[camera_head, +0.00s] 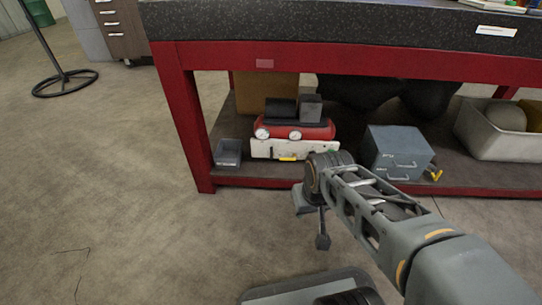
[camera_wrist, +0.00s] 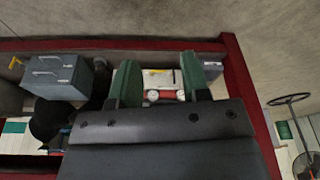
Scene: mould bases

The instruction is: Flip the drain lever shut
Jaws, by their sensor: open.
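A red compressor-like unit (camera_head: 312,130) with two round gauges sits on the lower shelf of the red-framed bench. A white box (camera_head: 262,149) with a small yellow part (camera_head: 288,158) is at its front. No drain lever can be clearly made out; I cannot tell whether the yellow part is it. In the wrist view, which is upside down, the red unit (camera_wrist: 167,95) and the yellow part (camera_wrist: 158,71) show between my fingers. My gripper (camera_wrist: 160,60) is open and empty, with green fingers, apart from the unit and in front of the shelf.
The bench's red leg (camera_head: 190,125) stands left of the unit. A small dark box (camera_head: 228,152) is beside that leg. A blue-grey drawer box (camera_head: 398,150) and a white bin (camera_head: 485,138) are to the right. The bench top (camera_head: 350,22) overhangs the shelf.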

